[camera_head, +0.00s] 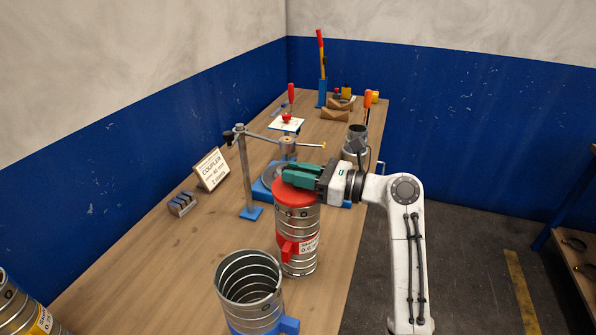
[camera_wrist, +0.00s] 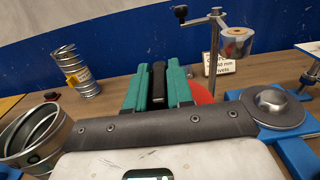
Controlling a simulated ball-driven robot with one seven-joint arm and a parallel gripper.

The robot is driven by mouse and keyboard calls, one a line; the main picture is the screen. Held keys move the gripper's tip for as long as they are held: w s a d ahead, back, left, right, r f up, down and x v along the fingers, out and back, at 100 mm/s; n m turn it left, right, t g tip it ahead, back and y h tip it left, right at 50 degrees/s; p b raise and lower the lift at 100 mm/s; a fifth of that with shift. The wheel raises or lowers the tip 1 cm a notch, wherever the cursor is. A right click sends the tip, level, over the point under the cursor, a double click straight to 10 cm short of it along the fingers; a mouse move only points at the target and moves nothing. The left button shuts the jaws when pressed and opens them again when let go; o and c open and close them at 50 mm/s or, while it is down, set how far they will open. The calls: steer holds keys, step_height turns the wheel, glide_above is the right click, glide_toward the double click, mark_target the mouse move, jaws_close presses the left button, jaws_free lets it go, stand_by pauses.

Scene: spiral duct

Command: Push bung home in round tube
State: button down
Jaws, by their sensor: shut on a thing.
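The round tube (camera_head: 299,262) is a ribbed metal duct standing upright on the bench, with a red clamp and a label on its side. The red bung (camera_head: 294,195) sits at its top end; how deep it sits I cannot tell. A red edge of the bung shows in the wrist view (camera_wrist: 203,93). My gripper (camera_head: 300,175) lies level over the bung with its green fingers shut on it. In the wrist view, a dark upright piece (camera_wrist: 158,82) shows between the fingers. The fingers hide much of the bung's top, and the tube is hidden there.
An open metal duct (camera_head: 250,276) with a blue clamp stands close in front. A stand with a horizontal arm (camera_head: 245,175) rises behind left.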

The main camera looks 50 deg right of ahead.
steer(key=c, duration=0.9)
jaws_free()
steer(key=b+v, duration=0.2)
steer(key=v, duration=0.8)
steer(key=shift+s+d, duration=0.1)
steer(key=shift+s, duration=0.3)
